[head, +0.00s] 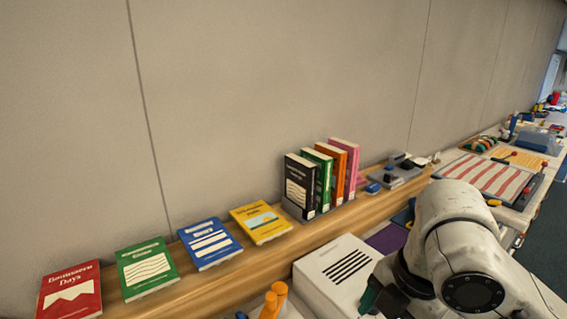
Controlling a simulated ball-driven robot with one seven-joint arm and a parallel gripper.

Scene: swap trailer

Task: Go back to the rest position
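My white arm reaches in at the lower right. A dark part at its lower left end, which may be my gripper (371,298), is at the bottom edge beside the white box (338,272). Its fingertips do not show clearly, so I cannot tell whether it is open or shut, or whether it holds anything.
A wooden shelf (262,261) along the wall bears red (70,292), green (147,268), blue (209,243) and yellow (261,223) books lying flat, and several upright books (301,187). A striped board (482,175) lies at right.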

